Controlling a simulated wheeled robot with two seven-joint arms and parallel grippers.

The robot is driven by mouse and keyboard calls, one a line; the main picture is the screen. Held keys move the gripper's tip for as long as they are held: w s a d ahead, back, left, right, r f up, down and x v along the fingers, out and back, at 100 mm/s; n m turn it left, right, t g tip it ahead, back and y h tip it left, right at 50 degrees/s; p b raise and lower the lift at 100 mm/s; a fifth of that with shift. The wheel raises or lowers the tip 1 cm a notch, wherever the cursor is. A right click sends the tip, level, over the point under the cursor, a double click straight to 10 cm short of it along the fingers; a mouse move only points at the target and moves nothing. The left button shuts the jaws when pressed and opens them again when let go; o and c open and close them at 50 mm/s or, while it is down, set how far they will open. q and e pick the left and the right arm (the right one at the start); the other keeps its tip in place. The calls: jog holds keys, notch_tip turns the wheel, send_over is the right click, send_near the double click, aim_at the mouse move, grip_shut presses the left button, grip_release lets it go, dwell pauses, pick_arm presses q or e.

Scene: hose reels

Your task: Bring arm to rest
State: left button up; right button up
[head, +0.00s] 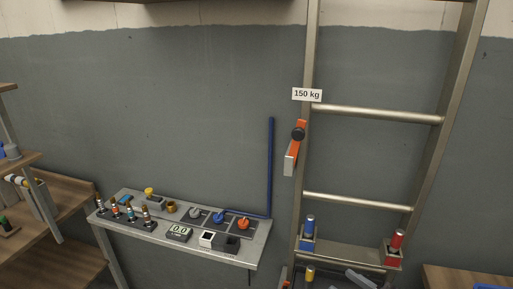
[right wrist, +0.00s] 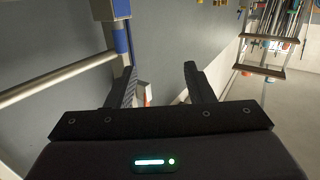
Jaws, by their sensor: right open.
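My right gripper (right wrist: 160,85) shows in the right wrist view, with its two dark fingers spread apart. Nothing is between the fingers. Neither gripper shows in the head view, and my left gripper is in no view.
A metal ladder (head: 370,111) with a "150 kg" label stands at the right against the grey wall. A bench (head: 205,254) with knobs, valves and a small display is left of it. Wooden shelves (head: 75,255) are at the far left.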

notch_tip(320, 180, down, 6)
jog(key=s+r+m+g+h, duration=0.15)
jog(key=m+h, duration=0.25)
jog(key=h, duration=0.4)
jog(key=s+a+f+m+g+h, duration=0.1)
jog(key=s+f+m+g+h, duration=0.15)
jog(key=s+g, duration=0.9)
jog(key=s+f+t, duration=0.1)
jog(key=s+f, duration=0.1)
jog(key=f, duration=1.5)
jog(key=s+f+t, duration=0.1)
jog(key=s+f, duration=0.2)
jog(key=f, duration=1.3)
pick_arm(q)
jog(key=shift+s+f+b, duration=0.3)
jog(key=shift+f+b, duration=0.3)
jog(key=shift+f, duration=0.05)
pick_arm(e)
jog(key=s+d+f, duration=0.1)
jog(key=s+f, duration=0.7)
jog(key=s, duration=0.1)
jog(key=s+d+f+g, duration=0.1)
jog(key=s+d+f, duration=0.1)
jog(key=s+f, duration=0.7)
jog(key=shift+s+d+f+n, duration=0.2)
jog(key=shift+s+d+n, duration=0.15)
jog(key=shift+n, duration=0.1)
